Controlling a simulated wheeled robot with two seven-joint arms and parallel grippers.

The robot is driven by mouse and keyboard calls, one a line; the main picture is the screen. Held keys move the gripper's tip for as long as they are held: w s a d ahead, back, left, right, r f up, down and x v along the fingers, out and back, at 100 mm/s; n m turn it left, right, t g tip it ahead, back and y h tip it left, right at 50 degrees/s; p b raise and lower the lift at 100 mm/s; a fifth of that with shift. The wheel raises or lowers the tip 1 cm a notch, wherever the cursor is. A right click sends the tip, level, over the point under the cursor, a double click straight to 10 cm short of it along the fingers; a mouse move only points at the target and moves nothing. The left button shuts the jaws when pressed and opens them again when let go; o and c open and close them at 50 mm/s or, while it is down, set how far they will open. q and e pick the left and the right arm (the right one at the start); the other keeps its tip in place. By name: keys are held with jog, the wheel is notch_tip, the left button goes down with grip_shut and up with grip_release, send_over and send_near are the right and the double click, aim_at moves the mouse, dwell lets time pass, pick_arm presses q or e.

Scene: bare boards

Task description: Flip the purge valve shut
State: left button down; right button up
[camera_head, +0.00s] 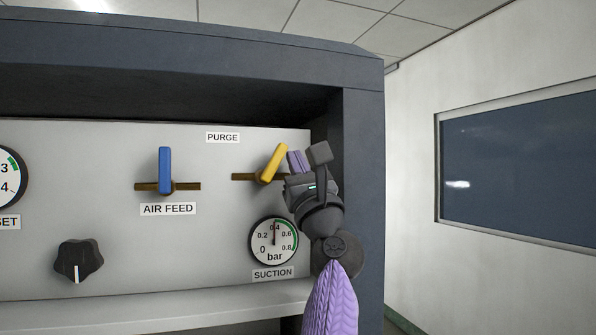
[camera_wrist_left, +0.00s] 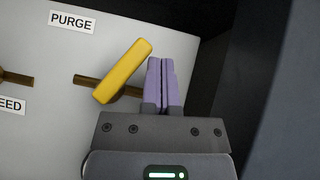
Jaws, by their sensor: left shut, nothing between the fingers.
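The purge valve's yellow lever (camera_head: 272,163) sits on a short brass pipe under the PURGE label (camera_head: 222,137). It is tilted, its upper end leaning right, neither upright nor in line with the pipe. In the left wrist view the yellow lever (camera_wrist_left: 123,72) leans the same way. My left gripper (camera_head: 299,161) is shut and empty, just to the right of the lever. Its purple fingers (camera_wrist_left: 160,82) are pressed together beside the lever's right side; I cannot tell whether they touch it. They partly hide the pipe's right end. My right gripper is not in view.
To the left stands the upright blue air feed lever (camera_head: 164,169). Below are a black knob (camera_head: 78,261) and the suction gauge (camera_head: 273,242), partly behind my arm. A dark cabinet side wall (camera_head: 363,170) is close on the right, and a ledge (camera_head: 150,304) runs below.

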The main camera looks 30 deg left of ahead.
pick_arm(q)
jog(key=shift+s+a+r+n+g+y, duration=0.15)
jog(key=shift+n+g+y, duration=0.15)
jog(key=shift+n+g, duration=0.5)
jog(key=shift+r+n+g+y, duration=0.15)
jog(key=shift+n+g+y, duration=0.15)
jog(key=shift+n+g, duration=0.45)
jog(key=shift+s+a+r+n+g+y, duration=0.15)
jog(key=shift+n+g+y, duration=0.15)
jog(key=shift+n+g, duration=0.5)
jog(key=shift+d, duration=0.15)
jog(key=b+v, duration=0.5)
jog(key=v, duration=0.5)
